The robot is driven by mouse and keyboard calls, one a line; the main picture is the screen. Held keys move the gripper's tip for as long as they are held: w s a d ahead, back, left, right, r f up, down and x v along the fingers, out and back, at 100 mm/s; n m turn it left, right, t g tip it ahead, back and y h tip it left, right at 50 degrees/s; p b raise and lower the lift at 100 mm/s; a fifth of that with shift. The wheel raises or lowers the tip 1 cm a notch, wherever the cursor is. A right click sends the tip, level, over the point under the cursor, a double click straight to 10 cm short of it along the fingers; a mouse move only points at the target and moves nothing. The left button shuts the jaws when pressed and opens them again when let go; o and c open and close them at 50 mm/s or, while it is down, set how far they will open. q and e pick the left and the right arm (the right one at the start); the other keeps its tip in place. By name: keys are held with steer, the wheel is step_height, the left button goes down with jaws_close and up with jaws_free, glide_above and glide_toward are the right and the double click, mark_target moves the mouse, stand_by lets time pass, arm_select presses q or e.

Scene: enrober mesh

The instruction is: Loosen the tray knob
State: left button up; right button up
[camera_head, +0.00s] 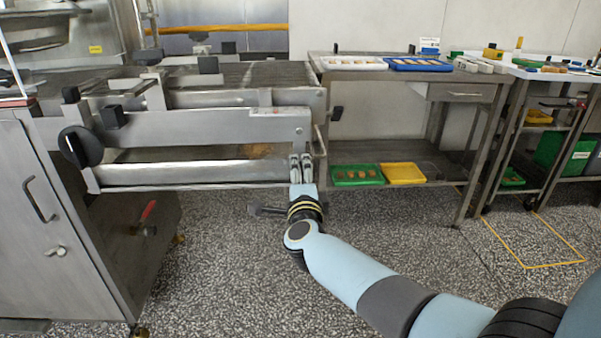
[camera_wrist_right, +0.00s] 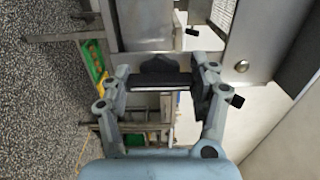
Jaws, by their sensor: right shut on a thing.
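The machine's metal frame (camera_head: 220,128) stands on the left of the head view, with a shallow metal tray (camera_head: 190,172) low in its front. My right gripper (camera_head: 301,166) is at the right end of that tray. In the right wrist view my right gripper (camera_wrist_right: 160,84) is shut on a dark lobed knob (camera_wrist_right: 160,65), which sits between its fingers against a metal plate. In the head view the gripper hides this knob. Whether the knob has turned cannot be told. My left gripper is in neither view.
A large black round knob (camera_head: 80,147) sticks out at the machine's left. A steel table (camera_head: 400,162) to the right bears a blue tray (camera_head: 418,64) on top, and green (camera_head: 357,175) and yellow (camera_head: 402,173) trays on its lower shelf. The speckled floor in front is clear.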

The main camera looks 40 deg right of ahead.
steer(key=o, duration=1.2)
steer(key=shift+c, duration=0.2)
steer(key=v, duration=1.2)
steer(key=shift+s, duration=0.1)
